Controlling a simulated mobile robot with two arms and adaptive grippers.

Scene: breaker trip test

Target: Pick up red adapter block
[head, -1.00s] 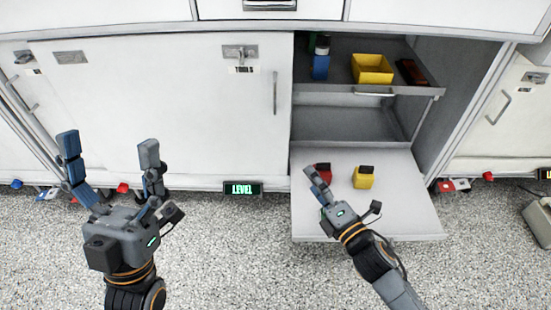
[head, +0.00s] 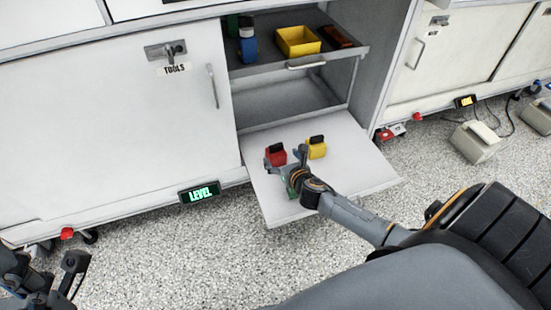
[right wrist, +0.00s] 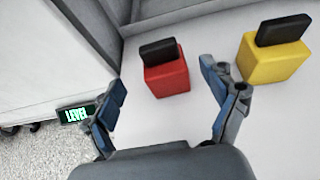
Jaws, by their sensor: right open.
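The red adapter block (head: 276,158), with a black top piece, stands upright on the lowered white panel (head: 350,180). My right gripper (head: 286,160) is open, its fingers reaching toward the block. In the right wrist view the red block (right wrist: 168,80) shows ahead, between the two spread fingertips (right wrist: 162,80) in the picture; no contact shows. A similar yellow block (head: 317,150) stands to its right and shows just right of the right finger in the right wrist view (right wrist: 272,62). My left gripper (head: 42,268) is at the lower left corner, partly cut off, its fingers apart.
The open cabinet's shelf tray (head: 345,62) above holds a yellow bin (head: 298,42), a blue container (head: 247,45) and a dark reddish item (head: 336,36). The closed TOOLS door (head: 110,130) is at left.

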